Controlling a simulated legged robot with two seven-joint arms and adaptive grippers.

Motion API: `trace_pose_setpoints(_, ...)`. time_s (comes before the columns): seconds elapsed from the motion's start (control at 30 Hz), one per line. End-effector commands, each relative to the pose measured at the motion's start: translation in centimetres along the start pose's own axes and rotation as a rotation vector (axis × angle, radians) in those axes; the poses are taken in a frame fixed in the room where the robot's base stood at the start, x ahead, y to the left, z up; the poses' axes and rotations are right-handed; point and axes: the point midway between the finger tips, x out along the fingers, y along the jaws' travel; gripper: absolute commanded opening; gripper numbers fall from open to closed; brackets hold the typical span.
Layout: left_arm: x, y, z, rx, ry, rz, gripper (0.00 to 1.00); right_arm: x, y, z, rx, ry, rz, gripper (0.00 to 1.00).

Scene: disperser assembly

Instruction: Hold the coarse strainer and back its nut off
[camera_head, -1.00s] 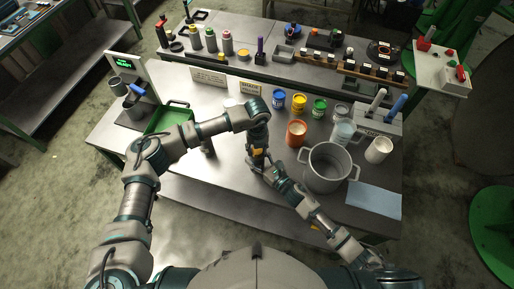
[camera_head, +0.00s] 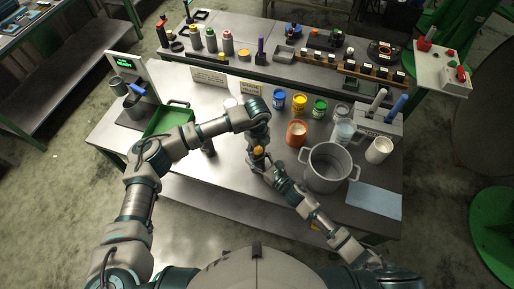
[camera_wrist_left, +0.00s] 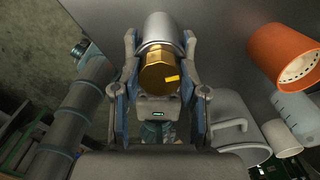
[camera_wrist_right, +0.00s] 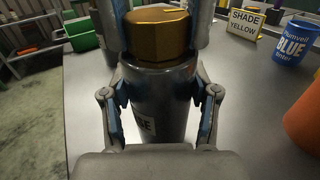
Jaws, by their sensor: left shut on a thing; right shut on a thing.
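The coarse strainer (camera_wrist_right: 150,95) is a silver cylinder with a partly hidden label ending in "SE", upright in the right wrist view. Its brass hex nut (camera_wrist_right: 157,33) sits on its end. My right gripper (camera_wrist_right: 155,85) is shut around the cylinder's body, below the nut. My left gripper (camera_wrist_left: 160,45) has its fingers on both sides of the nut (camera_wrist_left: 160,72), which carries a yellow mark; the cylinder (camera_wrist_left: 160,30) shows beyond it. In the head view the nut (camera_head: 258,149) shows small between my two hands, above the table; the cylinder is mostly hidden there.
An orange cup (camera_head: 297,133) and a grey pot (camera_head: 327,168) stand close on the right. Blue, yellow and green cans stand behind. A green tray (camera_head: 169,119) and a scale (camera_head: 131,107) are at the left. The table's front left is clear.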

Motion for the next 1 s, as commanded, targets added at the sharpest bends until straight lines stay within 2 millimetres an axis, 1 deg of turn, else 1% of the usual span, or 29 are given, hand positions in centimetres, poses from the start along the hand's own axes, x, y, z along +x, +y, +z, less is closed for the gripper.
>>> trace_pose_setpoints(0.03, -0.1, -0.1, 0.3, -0.008, -0.007, -0.005, 0.08, -0.1, 0.2, -0.1, 0.0, 0.001, 0.004, 0.01)
trace_pose_setpoints(0.37, -0.1, -0.1, 0.3, -0.009, -0.007, -0.006, 0.08, -0.1, 0.3, -0.1, 0.001, 0.001, 0.005, 0.01)
trace_pose_setpoints(0.4, -0.1, -0.1, 0.3, -0.009, -0.007, -0.006, 0.46, -0.1, 0.3, -0.1, 0.001, 0.001, 0.005, 0.01)
trace_pose_setpoints(0.5, -0.1, -0.1, 0.3, -0.008, -0.006, -0.005, 0.69, -0.1, 0.2, -0.1, 0.001, 0.001, 0.004, 0.01)
trace_pose_setpoints(0.83, -0.2, -0.1, 0.1, -0.005, -0.002, -0.003, 0.69, -0.1, 0.1, -0.1, 0.002, 0.002, 0.001, 0.01)
trace_pose_setpoints(0.93, -1.2, -0.1, 0.1, -0.005, -0.003, -0.004, 0.69, 0.0, 0.1, -0.1, 0.002, 0.002, 0.001, 0.02)
trace_pose_setpoints(1.0, -2.5, -0.1, 0.1, -0.006, -0.004, -0.005, 0.69, 0.0, 0.1, -0.1, 0.001, 0.003, 0.0, 0.02)
